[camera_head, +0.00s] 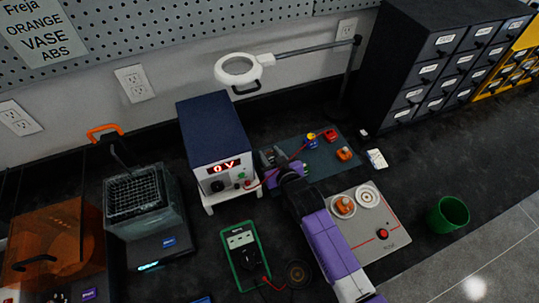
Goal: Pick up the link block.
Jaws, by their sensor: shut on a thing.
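My gripper (271,160), at the end of my purple and dark arm, is at the left edge of the blue-grey mat (318,165), just right of the power supply. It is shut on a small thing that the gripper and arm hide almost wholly. I cannot make out its shape or tell for certain that it is the link block. Other small parts sit on the mat to the right of my gripper: a blue and yellow one (311,140), a red one (330,135) and an orange one (344,153).
The power supply (216,150) stands close left of my gripper; a red lead runs beside it. A magnifier lamp (238,69) hangs behind. A grey plate (385,240) with a red button, a green multimeter (246,258) and a green cup (448,215) are nearer.

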